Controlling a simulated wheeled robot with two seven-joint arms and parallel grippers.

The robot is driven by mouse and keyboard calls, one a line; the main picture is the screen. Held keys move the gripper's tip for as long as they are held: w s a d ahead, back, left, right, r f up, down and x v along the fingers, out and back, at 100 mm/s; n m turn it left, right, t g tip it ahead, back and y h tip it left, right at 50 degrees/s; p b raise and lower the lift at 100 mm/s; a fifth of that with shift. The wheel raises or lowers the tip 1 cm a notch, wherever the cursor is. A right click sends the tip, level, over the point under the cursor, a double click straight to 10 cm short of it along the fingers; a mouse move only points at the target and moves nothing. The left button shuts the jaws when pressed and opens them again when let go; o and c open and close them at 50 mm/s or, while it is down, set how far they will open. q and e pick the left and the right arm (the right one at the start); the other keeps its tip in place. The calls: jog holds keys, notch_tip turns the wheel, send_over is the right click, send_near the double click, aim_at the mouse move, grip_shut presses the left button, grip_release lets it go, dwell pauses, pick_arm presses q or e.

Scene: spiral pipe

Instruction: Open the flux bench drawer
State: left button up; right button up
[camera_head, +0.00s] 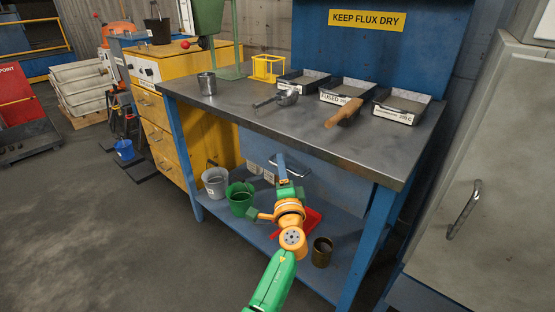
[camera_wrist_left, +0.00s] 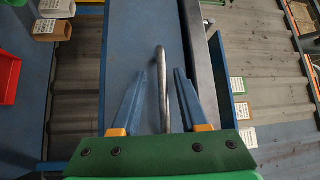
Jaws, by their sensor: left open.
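The flux bench drawer has a blue front (camera_head: 335,183) under the grey bench top (camera_head: 290,115); it looks shut against the bench. In the left wrist view its blue front (camera_wrist_left: 125,40) fills the middle. A metal bar handle (camera_wrist_left: 162,85) stands out from it. My left gripper (camera_head: 283,162) is at the drawer front. In the left wrist view, my left gripper's open fingers (camera_wrist_left: 161,72) lie on either side of the bar, with small gaps visible. My left gripper partly hides the handle in the head view. My right gripper is not in view.
Under the bench, a lower shelf (camera_head: 260,228) holds a green bucket (camera_head: 240,200), a grey bucket (camera_head: 215,183) and a brown can (camera_head: 321,252). A blue bench leg (camera_head: 360,245) stands at right. A grey cabinet (camera_head: 490,170) is farther right.

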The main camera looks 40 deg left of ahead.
pick_arm(q)
jog(key=shift+d+r, duration=0.15)
jog(key=shift+d, duration=0.05)
jog(key=shift+s, duration=0.1)
grip_shut()
dwell(1.2)
